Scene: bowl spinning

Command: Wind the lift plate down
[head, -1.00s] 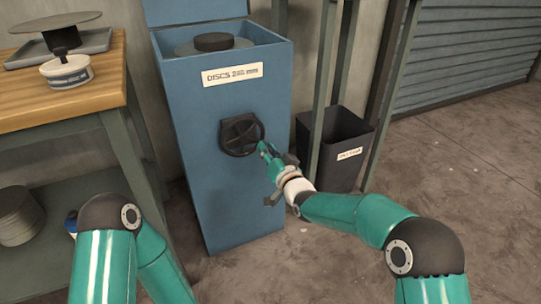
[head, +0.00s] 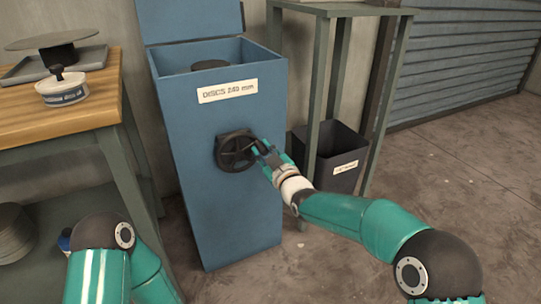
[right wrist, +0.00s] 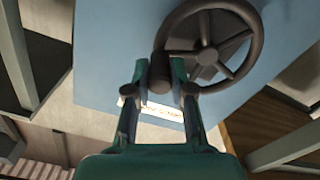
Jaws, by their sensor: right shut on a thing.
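The blue cabinet (head: 205,160) labelled "DISCS 240 mm" stands open at the top. A dark round piece (head: 208,67) shows low inside its opening; the lift plate beneath is hidden by the front wall. A black handwheel (head: 235,152) is on the cabinet's front, and its rim, spokes and hub show in the right wrist view (right wrist: 207,56). My right gripper (head: 262,149) is at the wheel's right side, shut on the wheel's dark handle (right wrist: 160,72), which sits between its fingers. My left arm shows at lower left; its gripper is out of view.
A wooden bench (head: 70,105) at left holds a grey tray (head: 30,68), a round plate on a stand (head: 50,42) and a white tub (head: 62,90). A dark bin (head: 335,155) stands right of the cabinet, behind metal posts. The floor at right is clear.

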